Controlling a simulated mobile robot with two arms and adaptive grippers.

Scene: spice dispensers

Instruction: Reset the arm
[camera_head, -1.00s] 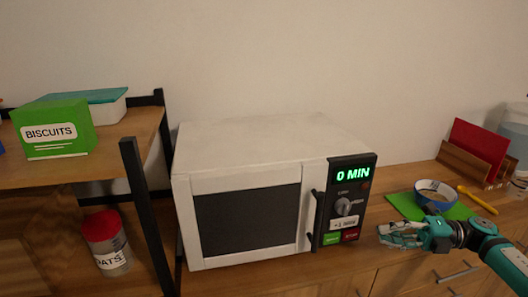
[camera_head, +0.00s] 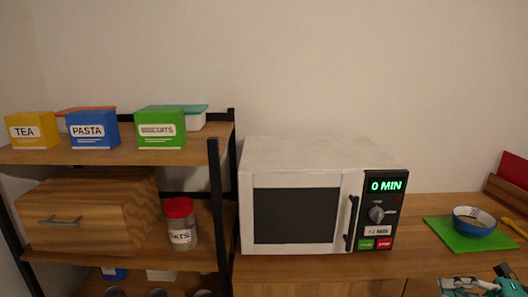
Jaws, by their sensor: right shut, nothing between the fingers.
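My right gripper (camera_head: 470,285) shows at the bottom right corner of the head view, in front of the counter edge. It is shut and empty, and it is partly cut off by the frame's lower edge. Most of my right arm is out of view. My left gripper and left arm do not show. The white microwave (camera_head: 318,152) stands on the counter with its door shut and its display reading "0 MIN". The gripper is below and to the right of it, apart from it.
A blue bowl (camera_head: 474,222) sits on a green mat (camera_head: 447,234) on the wooden counter (camera_head: 424,207). At the left, a shelf (camera_head: 222,145) holds tea (camera_head: 33,131), pasta (camera_head: 95,130) and biscuits (camera_head: 160,129) boxes, a wooden bread box (camera_head: 90,212) and an oats jar (camera_head: 182,222).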

